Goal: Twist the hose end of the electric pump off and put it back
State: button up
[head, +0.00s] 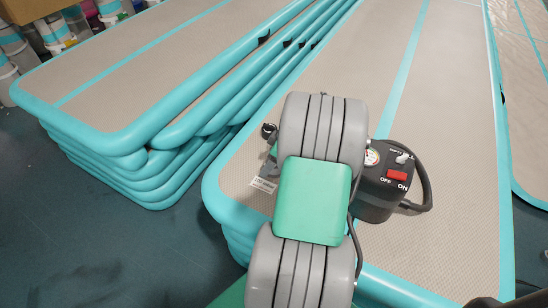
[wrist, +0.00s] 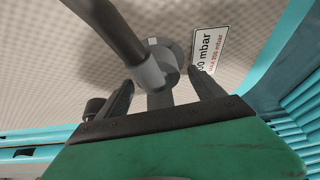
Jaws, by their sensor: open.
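The electric pump (head: 378,190), a dark box with a red switch and a gauge, stands on the near end of a grey-and-turquoise inflatable track, partly behind my arm. In the wrist view the grey hose end (wrist: 152,70) sits at a round grey fitting on the track, with the black hose (wrist: 103,22) running to the upper left. My gripper (wrist: 160,82) is open, one dark finger on each side of the hose end. I cannot tell whether either finger touches it. In the head view my arm hides the hose end.
A white label reading mbar (wrist: 208,45) lies beside the right finger. A small dark round part (wrist: 95,107) is near the left finger. A stack of inflatable tracks (head: 110,135) stands to the left, with dark floor (head: 90,245) in front. A black cable (head: 426,190) loops at the pump's right.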

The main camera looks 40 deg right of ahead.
jog(key=shift+c, duration=0.6)
jog(key=c, duration=1.4)
jog(key=n+y+b, duration=0.1)
jog(key=n, duration=0.2)
jog(key=shift+f+g+b, duration=0.15)
jog(key=shift+g+b, duration=0.15)
jog(key=shift+g, duration=0.1)
jog(key=shift+s+a+r+n+g+y, duration=0.1)
jog(key=shift+n+g+y, duration=0.05)
jog(key=shift+n, duration=0.45)
jog(key=shift+s+a+r+n+g+y, duration=0.1)
jog(key=shift+n+g+y, duration=0.05)
jog(key=shift+n, duration=0.45)
jog(key=shift+f+n+g+b, duration=0.2)
jog(key=shift+n+g+b, duration=0.1)
jog(key=shift+n+b, duration=0.5)
jog(key=n, duration=0.1)
jog(key=n+g+b, duration=0.1)
jog(key=n, duration=0.1)
jog(key=shift+s+a+r+y, duration=0.1)
jog(key=shift+s+a+y, duration=0.1)
jog(key=shift+y, duration=0.1)
jog(key=shift+r+n, duration=0.1)
jog(key=shift+n, duration=0.2)
jog(key=shift+b, duration=0.3)
